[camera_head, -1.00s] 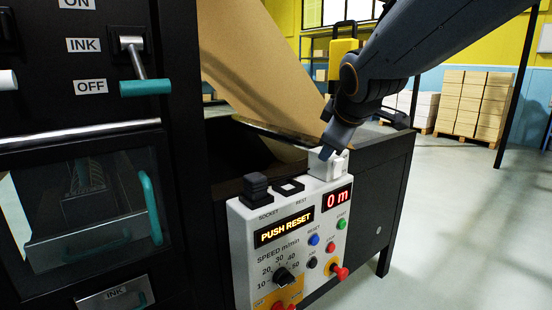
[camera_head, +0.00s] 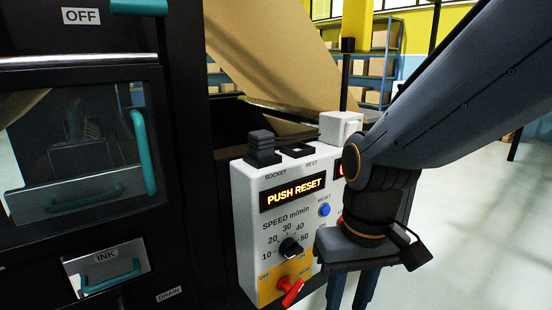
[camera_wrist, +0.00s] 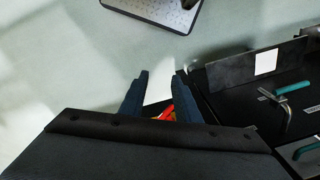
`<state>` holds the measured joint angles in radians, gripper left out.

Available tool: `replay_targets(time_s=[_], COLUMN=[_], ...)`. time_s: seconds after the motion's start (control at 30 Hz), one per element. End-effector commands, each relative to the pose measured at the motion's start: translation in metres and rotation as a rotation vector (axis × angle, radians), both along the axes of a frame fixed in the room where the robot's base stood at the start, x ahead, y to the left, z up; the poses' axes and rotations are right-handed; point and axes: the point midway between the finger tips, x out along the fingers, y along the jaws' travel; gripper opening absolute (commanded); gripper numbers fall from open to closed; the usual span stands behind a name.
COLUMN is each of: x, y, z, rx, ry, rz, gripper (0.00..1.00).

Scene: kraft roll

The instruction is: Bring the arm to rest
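My gripper (camera_head: 352,294) hangs beside the right part of the control box (camera_head: 243,215), fingers pointing down. In the wrist view my gripper (camera_wrist: 161,82) shows two dark fingers spread apart with nothing held between them. A red and yellow part (camera_wrist: 165,113) shows beyond the gap between the fingers; I cannot tell whether anything touches it. My arm covers the right side of the box, including most of its small red display. The main display (camera_head: 294,193) reads PUSH RESET. The blue reset button (camera_head: 324,210) is visible left of my wrist.
A black plug block (camera_head: 262,146) stands on the box at the socket, and the rest place (camera_head: 298,150) looks empty. A white block (camera_head: 340,126) sits behind. A red lever (camera_head: 291,291) sticks out low on the panel. Brown paper (camera_head: 290,55) slopes down behind. Open floor lies right.

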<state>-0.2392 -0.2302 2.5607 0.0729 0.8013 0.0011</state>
Motion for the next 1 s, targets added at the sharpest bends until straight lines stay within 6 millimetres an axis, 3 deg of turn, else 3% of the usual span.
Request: replay_targets(time_s=[0.37,0.7,1.0], x=[0.002,-0.001,-0.001], y=[-0.023,-0.062,-0.077], z=[0.029,0.065,0.072], rx=[-0.018,-0.041,-0.049], ry=[0.002,0.005,0.004], rz=[-0.063,-0.162,-0.196], gripper=[0.29,0.29,0.29])
